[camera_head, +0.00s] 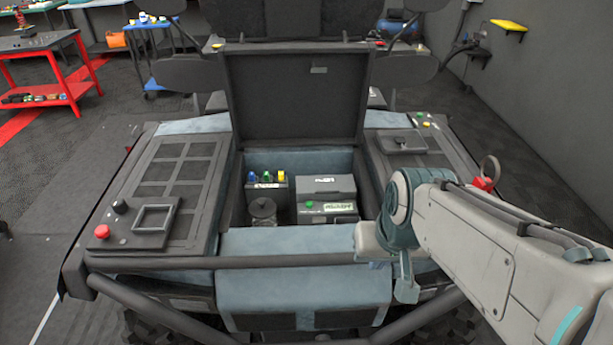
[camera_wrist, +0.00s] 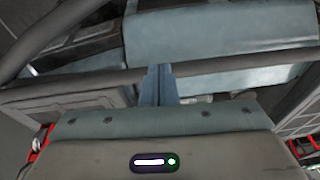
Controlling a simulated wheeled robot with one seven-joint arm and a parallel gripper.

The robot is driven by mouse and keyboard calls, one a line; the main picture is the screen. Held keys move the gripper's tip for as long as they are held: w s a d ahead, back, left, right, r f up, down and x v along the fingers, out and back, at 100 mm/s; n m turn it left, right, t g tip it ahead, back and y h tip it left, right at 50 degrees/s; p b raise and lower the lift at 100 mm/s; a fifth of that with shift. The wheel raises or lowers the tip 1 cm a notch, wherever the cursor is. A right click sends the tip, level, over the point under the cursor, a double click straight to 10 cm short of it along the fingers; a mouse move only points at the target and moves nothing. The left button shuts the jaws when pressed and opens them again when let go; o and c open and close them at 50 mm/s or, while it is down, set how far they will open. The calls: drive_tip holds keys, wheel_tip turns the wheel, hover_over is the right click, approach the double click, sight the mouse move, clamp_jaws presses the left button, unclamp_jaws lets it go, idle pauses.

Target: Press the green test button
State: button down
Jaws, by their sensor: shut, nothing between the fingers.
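A small green button (camera_head: 309,204) shows on the front of a dark grey box (camera_head: 326,190) inside the open compartment at the middle of the vehicle. A second green spot (camera_head: 427,126) is on the far right panel; I cannot tell its label. My gripper (camera_head: 406,288) is in front of the compartment, to its right, by the front bar, well apart from both. In the wrist view my fingers (camera_wrist: 157,85) are shut together and empty, pointing toward a dark bar and a blue-grey panel. No green button of the vehicle shows in that view.
The raised lid (camera_head: 296,95) stands behind the compartment. The dark bar (camera_head: 190,263) runs across the front. A red button (camera_head: 102,231) is on the left panel.

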drive_tip(key=w+a+m+y+p, duration=0.1)
drive_tip(key=w+a, duration=0.1)
drive_tip(key=w+a+r+m+y+p, duration=0.1)
drive_tip(key=w+a, duration=0.1)
drive_tip(key=w+a+r+m+y+p, duration=0.1)
drive_tip(key=w, duration=0.1)
drive_tip(key=shift+a+r, duration=0.15)
drive_tip(key=shift+a, duration=0.25)
drive_tip(key=w+a+r+m+t+y+p, duration=0.1)
drive_tip(key=w+a+m+y+p, duration=0.3)
drive_tip(key=w, duration=0.5)
drive_tip(key=m+t+h+p, duration=0.1)
drive_tip(key=m+t+p, duration=0.25)
drive_tip(key=m, duration=0.75)
hover_over(309, 205)
drive_tip(key=d, duration=0.1)
wheel_tip(309, 205, down, 3)
drive_tip(key=shift+f+g, duration=0.1)
drive_tip(key=shift+g, duration=0.25)
drive_tip(key=shift+f, duration=0.1)
wheel_tip(309, 205, down, 9)
drive_tip(key=b, duration=0.7)
drive_tip(key=shift+b, duration=0.35)
